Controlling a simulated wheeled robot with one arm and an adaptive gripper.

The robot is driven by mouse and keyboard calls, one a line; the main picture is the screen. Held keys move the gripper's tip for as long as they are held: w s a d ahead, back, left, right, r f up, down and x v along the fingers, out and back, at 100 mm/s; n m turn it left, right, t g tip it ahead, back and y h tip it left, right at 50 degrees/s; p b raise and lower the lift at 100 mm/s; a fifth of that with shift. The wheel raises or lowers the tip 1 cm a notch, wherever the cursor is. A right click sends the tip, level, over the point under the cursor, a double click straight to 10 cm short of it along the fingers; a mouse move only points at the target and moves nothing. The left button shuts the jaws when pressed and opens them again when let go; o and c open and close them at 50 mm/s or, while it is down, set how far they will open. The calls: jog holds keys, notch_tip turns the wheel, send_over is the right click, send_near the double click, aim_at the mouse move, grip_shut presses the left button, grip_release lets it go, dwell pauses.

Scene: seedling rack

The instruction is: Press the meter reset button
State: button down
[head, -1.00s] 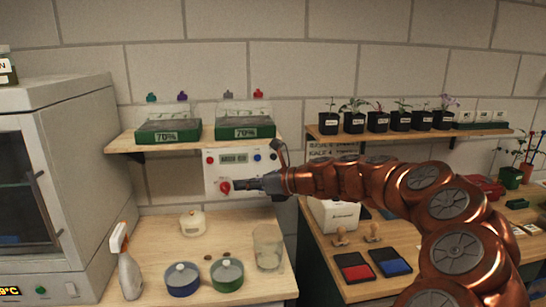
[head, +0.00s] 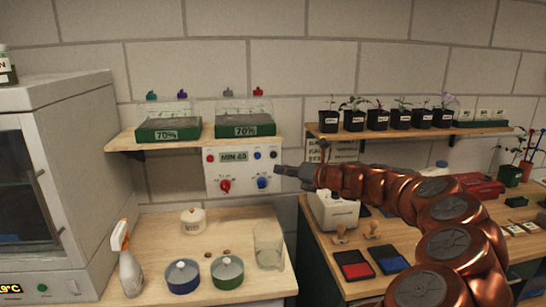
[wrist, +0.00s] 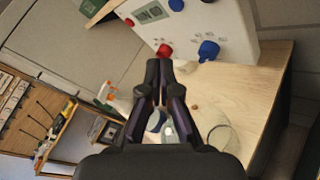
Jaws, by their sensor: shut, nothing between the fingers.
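The meter panel (head: 240,170) is a white box on the wall below the left shelf, with a small display (head: 233,156). It has a red button (head: 210,158) left of the display, a blue button (head: 257,155) and a darker small button (head: 273,155) right of it, and a red knob (head: 225,186) and blue knob (head: 262,183) below. Labels are too small to read, so I cannot tell which is the reset. My gripper (head: 278,170) is shut and empty at the panel's right edge. In the wrist view, my gripper (wrist: 159,66) points toward the tilted panel (wrist: 225,28), below the red knob (wrist: 165,50).
Below the panel, a wooden bench (head: 150,240) holds a spray bottle (head: 127,262), a lidded white pot (head: 193,222), blue and green pots and a clear beaker (head: 268,248). The left shelf (head: 120,142) with seed trays overhangs the panel. A right bench holds stamps and ink pads.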

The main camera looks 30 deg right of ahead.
aim_at(273, 155)
jog(key=shift+w+d+p, duration=0.3)
jog(key=shift+w+d, duration=0.2)
jog(key=shift+w, duration=0.75)
jog(key=shift+w+d+p, duration=0.3)
jog(key=shift+w+d, duration=0.25)
jog(key=shift+w, duration=0.7)
jog(key=shift+w+d+p, duration=0.3)
jog(key=shift+w+d, duration=0.2)
jog(key=shift+w, duration=0.75)
jog(key=shift+w+d+r+p, duration=0.15)
jog(key=shift+w+p, duration=0.1)
jog(key=shift+p, duration=0.45)
jog(key=shift+w+d+p, duration=0.15)
jog(key=shift+w+p, duration=0.3)
jog(key=shift+p, duration=0.15)
jog(key=shift+s, duration=0.5)
jog(key=shift+s+a+p, duration=0.25)
jog(key=shift+a+p, duration=0.05)
jog(key=shift+p, duration=0.05)
